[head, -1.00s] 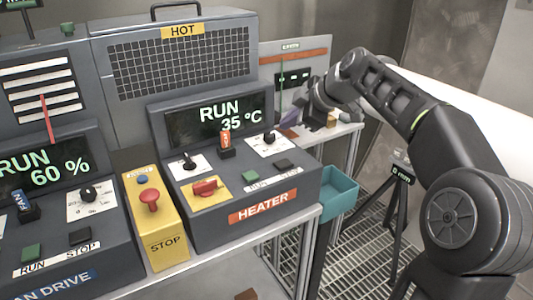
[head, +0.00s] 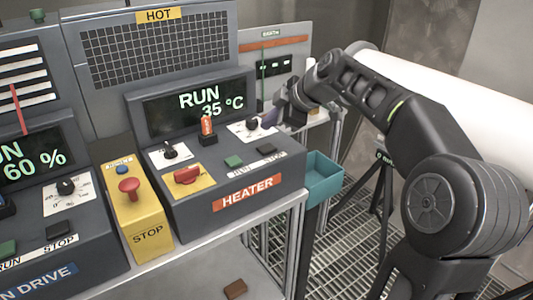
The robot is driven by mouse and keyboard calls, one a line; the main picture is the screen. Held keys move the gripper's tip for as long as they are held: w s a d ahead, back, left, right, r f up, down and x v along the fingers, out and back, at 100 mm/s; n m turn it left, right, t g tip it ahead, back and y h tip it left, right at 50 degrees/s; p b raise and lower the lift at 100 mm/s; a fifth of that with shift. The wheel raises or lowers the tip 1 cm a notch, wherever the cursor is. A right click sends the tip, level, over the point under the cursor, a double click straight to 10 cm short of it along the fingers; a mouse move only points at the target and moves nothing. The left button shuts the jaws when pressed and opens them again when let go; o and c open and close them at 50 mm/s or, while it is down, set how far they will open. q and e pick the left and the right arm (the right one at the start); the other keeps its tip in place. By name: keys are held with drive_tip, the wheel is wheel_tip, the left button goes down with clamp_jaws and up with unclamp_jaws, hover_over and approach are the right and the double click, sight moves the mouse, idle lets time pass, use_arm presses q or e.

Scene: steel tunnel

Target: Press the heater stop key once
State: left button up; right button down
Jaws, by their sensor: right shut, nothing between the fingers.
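The heater box (head: 248,194) reads RUN and 35 °C on its display (head: 200,106). Its stop key (head: 266,149) is the small dark key at the right of the sloped panel, above the word STOP. The green run key (head: 233,161) sits to its left. My right gripper (head: 283,112) is shut and empty, just past the panel's upper right edge, near the black dial (head: 252,124). It is apart from the stop key, which is in plain sight. Its fingertips are small and hard to make out. My left gripper is out of view.
A yellow stop box (head: 148,236) with a red button (head: 129,187) stands left of the heater. The fan drive box (head: 90,252) is further left. A teal bin (head: 325,172) hangs at the right end of the bench. A brown block (head: 235,289) lies on the lower shelf.

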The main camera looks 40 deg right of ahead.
sight(269, 149)
wheel_tip(269, 149, down, 4)
drive_tip(key=b, duration=0.3)
drive_tip(key=shift+f, duration=0.1)
idle(1.9)
drive_tip(key=shift+f+b, duration=0.3)
drive_tip(key=shift+b, duration=0.3)
drive_tip(key=shift+f+b, duration=0.5)
drive_tip(key=shift+b, duration=0.1)
idle(0.5)
drive_tip(key=shift+r, duration=0.1)
drive_tip(key=shift+r+p, duration=0.5)
drive_tip(key=shift+r, duration=0.3)
drive_tip(key=shift+r, duration=0.1)
